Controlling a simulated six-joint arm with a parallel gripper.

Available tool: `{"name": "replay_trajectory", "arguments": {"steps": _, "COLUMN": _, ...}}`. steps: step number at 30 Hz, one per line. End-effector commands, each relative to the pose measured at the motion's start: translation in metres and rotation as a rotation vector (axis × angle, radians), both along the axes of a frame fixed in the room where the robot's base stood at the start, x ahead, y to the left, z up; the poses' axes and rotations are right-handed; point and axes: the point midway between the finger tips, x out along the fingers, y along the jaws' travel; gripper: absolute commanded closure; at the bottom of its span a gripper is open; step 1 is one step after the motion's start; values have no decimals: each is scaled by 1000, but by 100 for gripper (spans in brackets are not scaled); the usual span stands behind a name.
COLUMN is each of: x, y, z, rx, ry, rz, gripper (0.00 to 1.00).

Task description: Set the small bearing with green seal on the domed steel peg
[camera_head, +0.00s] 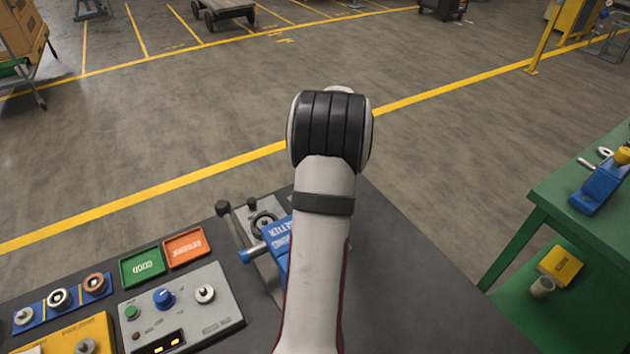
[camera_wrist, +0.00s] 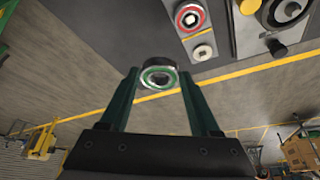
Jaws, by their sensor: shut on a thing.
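My gripper (camera_wrist: 159,75) shows in the wrist view with its two dark green fingers closed on the small bearing with green seal (camera_wrist: 158,68). The bearing sits between the fingertips, its green ring and dark bore facing the camera, above the floor or bench edge. In the head view my own arm hides the gripper and the bearing. I cannot tell for certain which part is the domed steel peg. A small pale square mount with a round centre (camera_wrist: 202,51) lies up and right of the bearing in the wrist view.
A red-ringed bearing (camera_wrist: 190,17) and a grey plate with a dark post (camera_wrist: 277,46) lie near that mount. In the head view a blue rack (camera_head: 75,290), green tray (camera_head: 142,266), orange tray (camera_head: 186,247) and control box (camera_head: 180,310) crowd the bench's left; its right is bare.

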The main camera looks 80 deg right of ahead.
Motion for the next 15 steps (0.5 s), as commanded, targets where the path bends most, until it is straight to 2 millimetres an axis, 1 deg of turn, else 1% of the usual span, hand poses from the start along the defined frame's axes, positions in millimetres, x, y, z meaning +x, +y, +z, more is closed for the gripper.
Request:
{"name": "replay_trajectory", "arguments": {"steps": 2, "x": -7, "y": 2, "z": 6, "rx": -1, "ry": 0, "rz": 2, "gripper": 99}}
{"name": "replay_trajectory", "arguments": {"steps": 3, "x": -6, "y": 5, "z": 7, "rx": 0, "ry": 0, "rz": 13, "gripper": 99}}
{"name": "replay_trajectory", "arguments": {"steps": 5, "x": 3, "y": 9, "z": 10, "rx": 0, "ry": -1, "rz": 43, "gripper": 99}}
{"name": "replay_trajectory", "arguments": {"steps": 8, "x": 33, "y": 23, "z": 15, "rx": 1, "ry": -1, "rz": 130, "gripper": 99}}
{"name": "replay_trajectory", "arguments": {"steps": 12, "x": 86, "y": 53, "z": 21, "rx": 2, "ry": -1, "rz": 293, "gripper": 99}}
{"name": "replay_trajectory", "arguments": {"steps": 15, "x": 120, "y": 78, "z": 26, "rx": 1, "ry": -1, "rz": 407, "gripper": 99}}
